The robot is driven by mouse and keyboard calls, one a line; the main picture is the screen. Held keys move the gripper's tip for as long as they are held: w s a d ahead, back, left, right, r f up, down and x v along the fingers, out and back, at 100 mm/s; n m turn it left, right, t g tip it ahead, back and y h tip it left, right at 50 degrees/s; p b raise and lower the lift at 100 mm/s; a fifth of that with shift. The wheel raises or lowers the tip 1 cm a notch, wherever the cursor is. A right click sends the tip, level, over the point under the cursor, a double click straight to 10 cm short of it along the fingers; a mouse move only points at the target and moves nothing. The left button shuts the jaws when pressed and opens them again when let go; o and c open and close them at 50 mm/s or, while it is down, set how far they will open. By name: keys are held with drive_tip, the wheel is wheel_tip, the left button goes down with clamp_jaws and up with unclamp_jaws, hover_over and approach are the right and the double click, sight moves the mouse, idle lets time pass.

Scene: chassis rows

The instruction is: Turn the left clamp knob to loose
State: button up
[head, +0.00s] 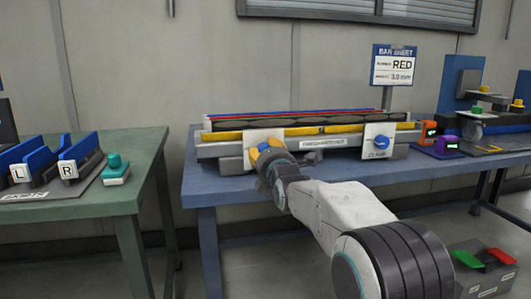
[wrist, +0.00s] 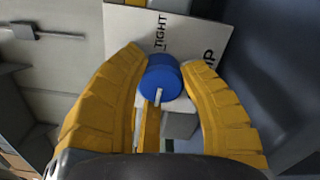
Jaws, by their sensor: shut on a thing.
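The left clamp knob is a blue round knob (wrist: 162,78) on a white plate (wrist: 190,34) lettered TIGHT, with other lettering partly hidden. A white pointer line on the knob points toward the bottom of the wrist view, away from TIGHT. My gripper (wrist: 163,62) has its yellow fingers shut on the knob, one on each side. In the head view my gripper (head: 266,153) is at the left plate (head: 252,137) of the clamp fixture and hides most of that knob.
The right clamp knob (head: 381,142) is blue on its own white plate. Bars lie along the fixture on the blue bench (head: 200,187). A green table (head: 130,150) with L and R blocks stands left. Orange and purple devices (head: 447,147) sit right.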

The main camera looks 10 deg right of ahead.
drive_tip(key=shift+r, duration=0.15)
drive_tip(key=o, duration=1.2)
drive_tip(key=shift+s, duration=5.95)
